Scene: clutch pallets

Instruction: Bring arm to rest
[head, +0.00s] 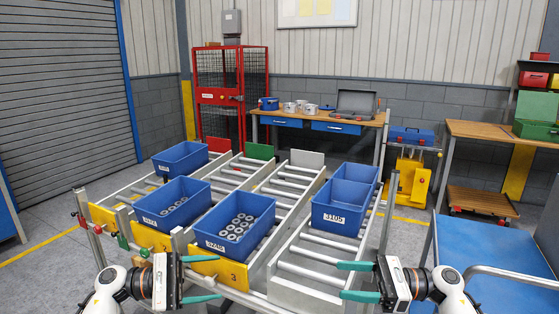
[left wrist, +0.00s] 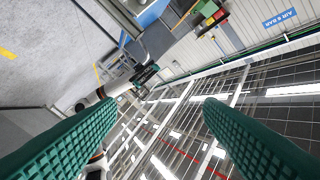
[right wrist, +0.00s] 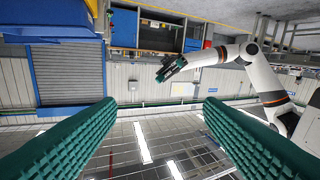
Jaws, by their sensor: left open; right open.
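My left gripper (head: 202,279) is at the bottom of the head view, in front of the roller lanes, with its two green fingers apart and nothing between them. Its fingers also show empty in the left wrist view (left wrist: 150,130). My right gripper (head: 357,281) is to the right, in front of the divided bin's lane, its fingers apart and empty. The right wrist view shows its fingers (right wrist: 155,135) with a clear gap. Both arms are raised in front of the rack, touching no bin.
Blue bins with grey rings (head: 235,246) (head: 173,219) stand on the roller lanes (head: 291,186). Another blue bin (head: 180,170) sits further back. A divided blue bin (head: 336,221) stands on the right lane. A blue-topped cart (head: 478,260) is at right.

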